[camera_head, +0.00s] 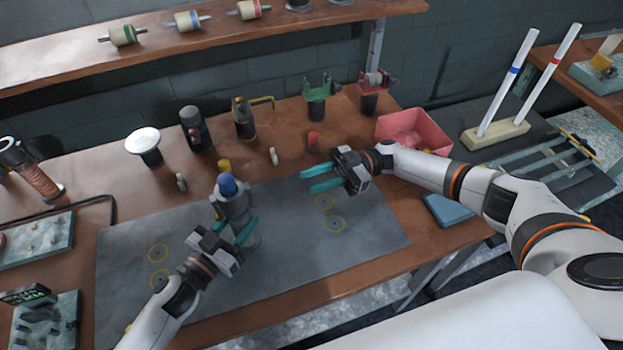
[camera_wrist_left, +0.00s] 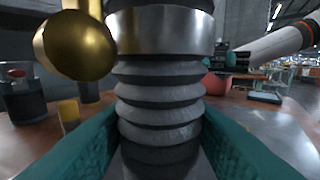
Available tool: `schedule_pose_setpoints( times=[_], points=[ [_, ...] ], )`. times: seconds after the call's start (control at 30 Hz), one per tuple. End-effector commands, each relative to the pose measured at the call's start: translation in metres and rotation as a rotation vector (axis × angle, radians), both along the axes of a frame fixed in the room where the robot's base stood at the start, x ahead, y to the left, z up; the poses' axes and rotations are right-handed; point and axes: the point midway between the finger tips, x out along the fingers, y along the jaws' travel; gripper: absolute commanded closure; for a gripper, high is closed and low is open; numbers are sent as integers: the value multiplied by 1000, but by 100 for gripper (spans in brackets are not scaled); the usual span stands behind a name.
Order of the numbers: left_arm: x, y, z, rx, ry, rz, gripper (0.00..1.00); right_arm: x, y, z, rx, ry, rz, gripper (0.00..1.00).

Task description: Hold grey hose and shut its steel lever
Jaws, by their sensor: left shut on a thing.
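The grey hose (camera_head: 236,207) stands upright on the dark mat with a blue top; its grey ribbed body (camera_wrist_left: 160,95) and a steel collar (camera_wrist_left: 160,30) fill the left wrist view. My left gripper (camera_head: 235,232) is shut on the hose, its teal fingers on either side low on the ribs. A brass ball (camera_wrist_left: 75,45) is beside the collar at left in the left wrist view. I cannot make out the steel lever clearly. My right gripper (camera_head: 320,178) is open and empty to the right of the hose, with a gap between them.
Taller fittings (camera_head: 243,118) line the back. A pink bin (camera_head: 412,130) and blue block (camera_head: 446,208) are at right. Mat between the grippers is clear.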

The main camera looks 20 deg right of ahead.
Motion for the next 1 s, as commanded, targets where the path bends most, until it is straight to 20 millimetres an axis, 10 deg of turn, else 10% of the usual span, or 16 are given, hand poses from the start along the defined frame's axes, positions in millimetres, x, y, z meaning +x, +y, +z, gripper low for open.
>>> schedule_pose_setpoints(
  times=[0.17, 0.2, 0.33, 0.67, 1.0],
  points=[
    [0, 0, -1, 0, 1, 0, 92, 0, 0, 0, 0, 0, 0, 67],
    [0, 0, -1, 0, 1, 0, 53, 0, 0, 0, 0, 0, 0, 67],
    [0, 0, 0, 0, 1, 0, 33, 0, 1, 0, 0, 0, 0, 67],
    [-2, 2, -1, 0, 1, 0, 33, 0, 1, 0, 0, 0, 1, 67],
    [-40, 49, -2, 3, 4, -1, 33, 0, 1, 0, 0, 0, 1, 67]
  ],
)
